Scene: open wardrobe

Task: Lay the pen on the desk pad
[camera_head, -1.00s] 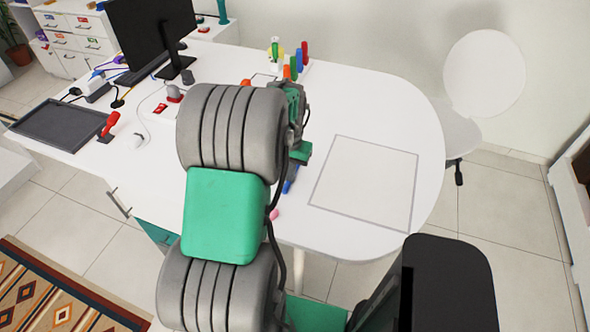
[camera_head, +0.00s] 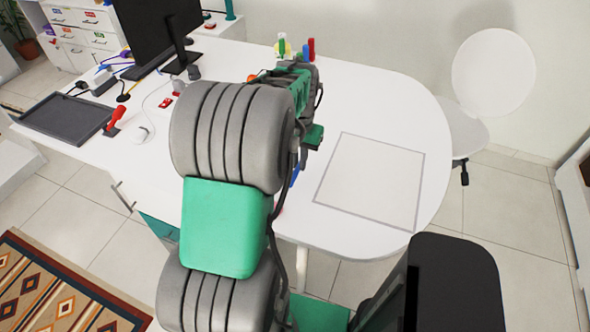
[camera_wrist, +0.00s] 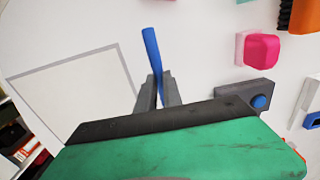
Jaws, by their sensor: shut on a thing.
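The blue pen (camera_wrist: 150,45) is held between the two grey fingers of my gripper (camera_wrist: 158,88) in the wrist view, its free end sticking out beyond the fingertips. In the head view a bit of blue, apparently the pen (camera_head: 295,175), shows beside my arm; the fingertips are hidden there. The desk pad (camera_head: 371,182) is a pale square with a grey border on the right part of the white desk. It also shows in the wrist view (camera_wrist: 75,88), left of the pen. The pen is outside the pad's border in the wrist view.
The white desk (camera_head: 415,120) is clear around the pad. Upright coloured items (camera_head: 296,48) stand at its back edge. A monitor (camera_head: 158,30) and dark tray (camera_head: 65,118) are at left. In the wrist view, a pink block (camera_wrist: 260,50) and grey holder (camera_wrist: 240,92) lie right of the pen.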

